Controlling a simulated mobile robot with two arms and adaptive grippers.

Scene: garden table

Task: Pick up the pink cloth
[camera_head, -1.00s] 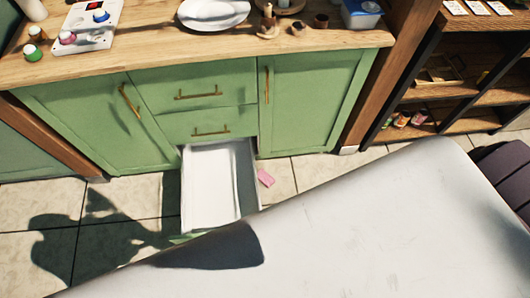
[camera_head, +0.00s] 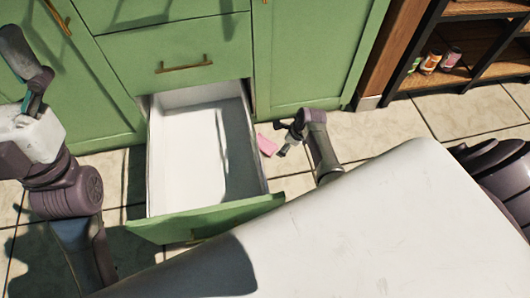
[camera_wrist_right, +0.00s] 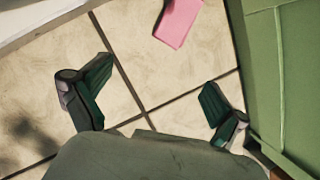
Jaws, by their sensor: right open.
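The pink cloth (camera_head: 267,144) lies on the tiled floor, just right of the open drawer. It also shows at the top of the right wrist view (camera_wrist_right: 178,20), partly cut off by the frame edge. My right gripper (camera_head: 281,139) is low over the floor, close to the cloth's right side. In the right wrist view, its two fingers (camera_wrist_right: 157,76) are wide apart with bare tile between them, and the cloth lies beyond the fingertips. My left gripper (camera_head: 32,75) is at the left edge, in front of the green cabinet; its jaws are not clear.
The open drawer (camera_head: 205,222) of the green cabinet (camera_head: 320,60) stands left of the cloth and looks empty. The cabinet front rises close behind the cloth. A wooden shelf (camera_head: 440,80) with small jars stands at the right.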

